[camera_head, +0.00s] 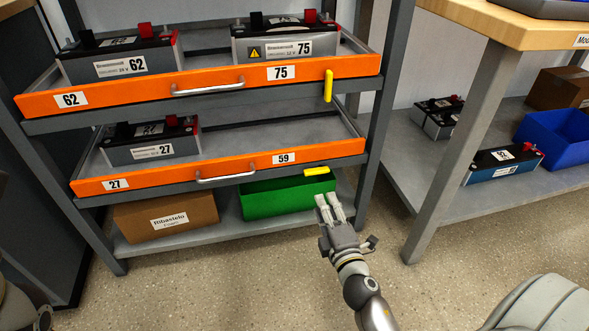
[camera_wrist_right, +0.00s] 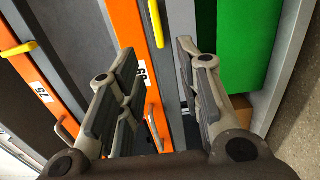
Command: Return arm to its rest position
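My right gripper (camera_head: 331,200) is in front of the rack's lower right, near the green bin and below the lower drawer's right end. In the right wrist view its two fingers (camera_wrist_right: 157,48) stand apart with nothing held between them. The lower orange drawer (camera_head: 230,170) carries labels 27 and 59. Its yellow latch (camera_head: 317,170) is just above the fingertips in the head view. My left gripper does not show.
The upper orange drawer (camera_head: 200,82) holds batteries 62 and 75. A green bin (camera_head: 280,196) and a cardboard box (camera_head: 165,217) stand on the bottom shelf. A workbench leg (camera_head: 455,150) stands to the right. The floor (camera_head: 220,285) in front is clear.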

